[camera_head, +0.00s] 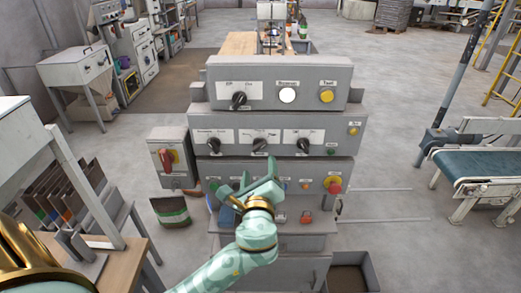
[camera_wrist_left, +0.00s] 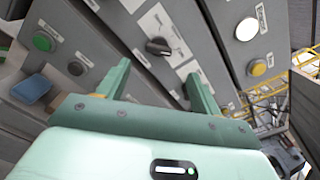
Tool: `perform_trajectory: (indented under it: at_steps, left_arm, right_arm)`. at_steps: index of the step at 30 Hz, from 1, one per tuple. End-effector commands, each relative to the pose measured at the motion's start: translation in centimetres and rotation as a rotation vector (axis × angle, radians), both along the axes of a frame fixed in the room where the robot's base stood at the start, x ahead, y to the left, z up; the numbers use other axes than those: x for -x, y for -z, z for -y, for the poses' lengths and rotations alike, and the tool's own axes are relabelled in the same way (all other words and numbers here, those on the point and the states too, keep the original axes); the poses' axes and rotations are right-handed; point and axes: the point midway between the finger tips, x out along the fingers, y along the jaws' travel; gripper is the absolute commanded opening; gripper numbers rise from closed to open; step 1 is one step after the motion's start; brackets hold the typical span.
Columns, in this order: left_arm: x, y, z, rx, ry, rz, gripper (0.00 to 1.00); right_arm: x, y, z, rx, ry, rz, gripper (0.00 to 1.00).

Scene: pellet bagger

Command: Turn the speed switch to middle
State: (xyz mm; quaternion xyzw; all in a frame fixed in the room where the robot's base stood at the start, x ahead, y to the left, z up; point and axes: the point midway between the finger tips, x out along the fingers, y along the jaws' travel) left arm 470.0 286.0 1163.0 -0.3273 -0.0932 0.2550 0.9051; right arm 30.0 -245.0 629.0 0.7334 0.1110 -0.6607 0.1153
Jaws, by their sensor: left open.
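The grey control panel has a middle row of three black rotary switches: a left one (camera_head: 214,145), a middle one (camera_head: 259,145) and a right one (camera_head: 303,145). Another black switch (camera_head: 238,99) sits on the top box. The labels are too small to read, so I cannot tell which is the speed switch or its setting. My left gripper (camera_head: 258,170) is open and empty, in front of the panel just below the middle switch. In the left wrist view its fingers (camera_wrist_left: 157,72) are spread, with a black switch (camera_wrist_left: 157,46) beyond them, apart from it.
A white button (camera_head: 287,96) and a yellow button (camera_head: 327,96) are on the top box. A red stop knob (camera_head: 335,185) is at the lower right. A blue conveyor (camera_head: 480,164) stands right. A table with folders (camera_head: 60,195) stands left. Floor shows around the panel.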

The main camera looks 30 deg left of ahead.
Motion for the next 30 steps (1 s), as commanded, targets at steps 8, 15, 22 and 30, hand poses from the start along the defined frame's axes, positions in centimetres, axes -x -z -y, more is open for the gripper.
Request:
perform_trajectory:
  at_steps: [8,15,22,30]
  left_arm:
    - [-5.4,-0.1,-3.4,-0.001,-0.003,0.001,0.65]
    - [-7.4,0.0,-4.6,0.002,-0.001,0.001,0.65]
    - [-7.6,0.0,-4.7,0.002,0.0,0.0,0.65]
    - [-7.6,0.1,-4.7,0.002,0.0,0.0,0.21]
  right_arm:
    - [0.0,-0.1,0.8,0.01,-0.003,0.001,0.0]
    - [0.0,0.0,0.8,0.01,-0.002,0.0,0.0]
    - [0.0,0.0,0.8,0.011,-0.002,0.0,0.0]
    - [0.0,0.0,0.8,0.011,-0.001,-0.001,0.0]
